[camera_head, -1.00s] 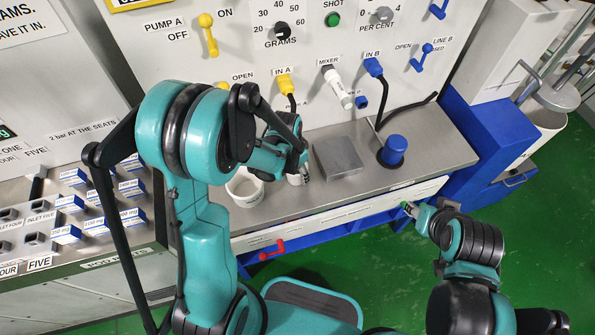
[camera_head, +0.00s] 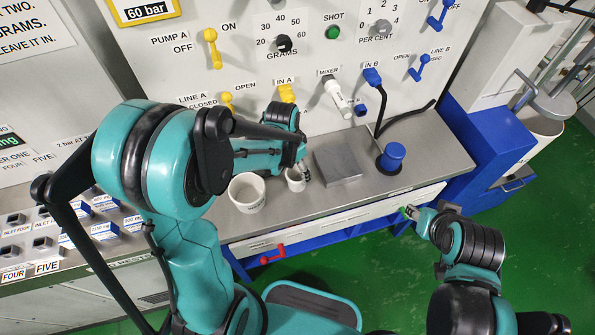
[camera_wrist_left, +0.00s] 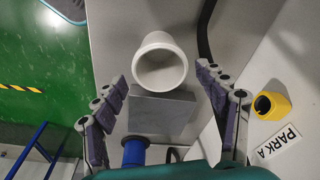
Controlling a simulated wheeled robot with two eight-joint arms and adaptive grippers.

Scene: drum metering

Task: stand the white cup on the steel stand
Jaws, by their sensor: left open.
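The small white cup (camera_head: 294,183) stands on the bench just left of the steel stand (camera_head: 338,162), a low flat grey block. In the left wrist view the cup (camera_wrist_left: 160,62) shows its open mouth between the spread fingers, overlapping the edge of the stand (camera_wrist_left: 160,113). My left gripper (camera_head: 302,168) is open at the cup, its fingers partly hidden in the head view; it also shows in the left wrist view (camera_wrist_left: 161,76). I cannot tell whether a finger touches the cup. My right gripper (camera_head: 409,211) is by the bench's front edge, far from the cup; its jaw state is unclear.
A larger white tub (camera_head: 247,193) stands left of the cup. The panel behind carries yellow and blue plugs, levers and a white mixer handle (camera_head: 337,97).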

